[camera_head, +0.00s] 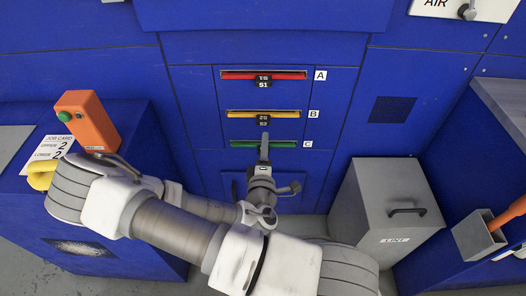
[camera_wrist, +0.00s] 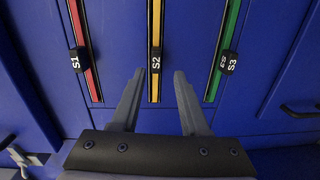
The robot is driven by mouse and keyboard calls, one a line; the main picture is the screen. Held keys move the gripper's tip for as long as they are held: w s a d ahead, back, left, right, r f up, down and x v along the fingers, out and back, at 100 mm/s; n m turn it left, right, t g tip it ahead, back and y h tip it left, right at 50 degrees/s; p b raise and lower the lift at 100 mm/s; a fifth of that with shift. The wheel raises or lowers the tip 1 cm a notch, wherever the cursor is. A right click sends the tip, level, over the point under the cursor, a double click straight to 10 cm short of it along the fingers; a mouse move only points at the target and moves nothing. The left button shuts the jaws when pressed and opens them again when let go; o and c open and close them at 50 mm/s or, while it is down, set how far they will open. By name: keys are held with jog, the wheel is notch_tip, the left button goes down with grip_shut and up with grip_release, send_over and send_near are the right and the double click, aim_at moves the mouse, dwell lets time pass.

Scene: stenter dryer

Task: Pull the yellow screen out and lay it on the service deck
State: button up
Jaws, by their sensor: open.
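The yellow screen (camera_head: 290,114) shows as a thin edge in slot B of the blue panel, between a red screen (camera_head: 290,75) and a green screen (camera_head: 285,143). Its black tab is marked S2. In the wrist view the yellow screen (camera_wrist: 157,25) runs upright in the middle, with its S2 tab (camera_wrist: 155,62) just beyond my fingertips. My gripper (camera_wrist: 159,74) is open and empty, one finger on each side of the yellow line. In the head view my gripper (camera_head: 264,138) is in front of slot C and hides the green tab. I cannot tell which surface is the service deck.
A grey lint bin (camera_head: 385,205) with a handle stands right of the panel. A grey ledge (camera_head: 503,102) is at the far right. A blue cabinet at the left carries an orange control box (camera_head: 88,120) and a job card (camera_head: 50,147). My arm crosses the lower middle.

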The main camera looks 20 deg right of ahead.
aim_at(263, 124)
jog(key=shift+n+t, duration=0.4)
jog(key=shift+n, duration=0.1)
jog(key=shift+a+x, duration=0.1)
jog(key=shift+x, duration=2.4)
jog(key=shift+a+x, duration=0.15)
jog(key=shift+x, duration=2.35)
jog(key=shift+w, duration=0.1)
jog(key=shift+c, duration=0.2)
grip_shut()
jog(key=shift+a, duration=0.1)
